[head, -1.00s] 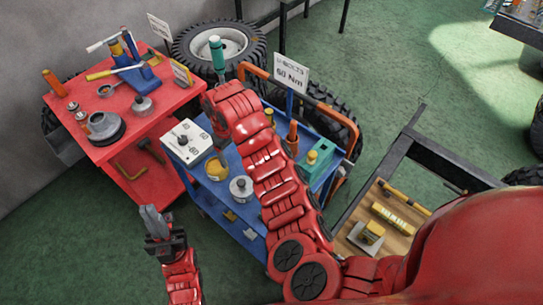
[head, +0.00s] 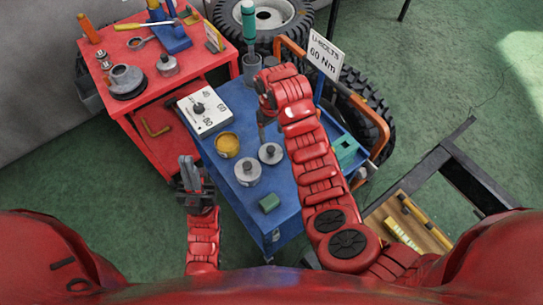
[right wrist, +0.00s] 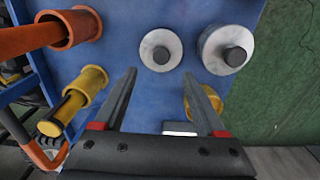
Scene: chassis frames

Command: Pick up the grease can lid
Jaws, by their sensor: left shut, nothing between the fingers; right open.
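An open can of yellow grease (head: 227,145) stands on the blue cart top (head: 240,105). Two round grey pieces with dark knobs lie beside it, a larger one (head: 248,173) and a smaller one (head: 271,153); I cannot tell for sure which is the grease can lid. In the right wrist view both pieces (right wrist: 222,66) (right wrist: 160,50) lie beyond my open, empty right gripper (right wrist: 159,75), and the can (right wrist: 212,98) is partly behind a finger. My left gripper (head: 188,160) is shut and empty, left of the cart.
A white dial box (head: 205,110) and a green block (head: 269,203) are on the cart. A red bench (head: 160,95) with parts stands behind left. A sign (head: 323,55) rises at the cart's back.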

